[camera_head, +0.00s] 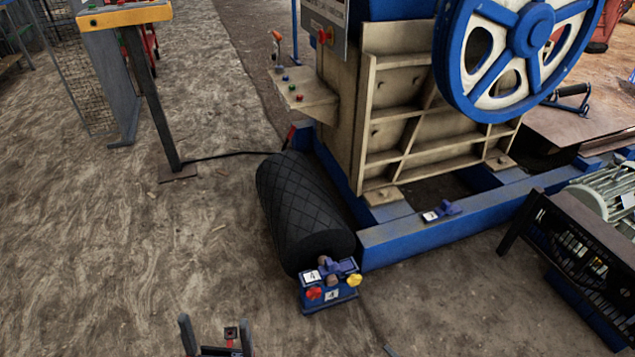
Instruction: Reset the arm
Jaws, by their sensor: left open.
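My left gripper (215,326) shows at the bottom edge, left of centre. Its two grey fingers point up the picture and stand wide apart. Nothing is held between them; a small dark part with a red mark shows low between the fingers. The rest of my left arm is out of the picture. My right gripper is not in view. The jaw crusher (405,125) stands beyond, with a large blue and white flywheel (528,28). The gripper appears over bare ground, apart from the machine.
A black ridged roller (300,205) lies left of the blue base frame (445,222). A blue box (330,290) with red and yellow knobs sits at its near end. A yellow-topped stand (125,15) is upper left. A motor unit (590,235) is right. Ground at left is largely open.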

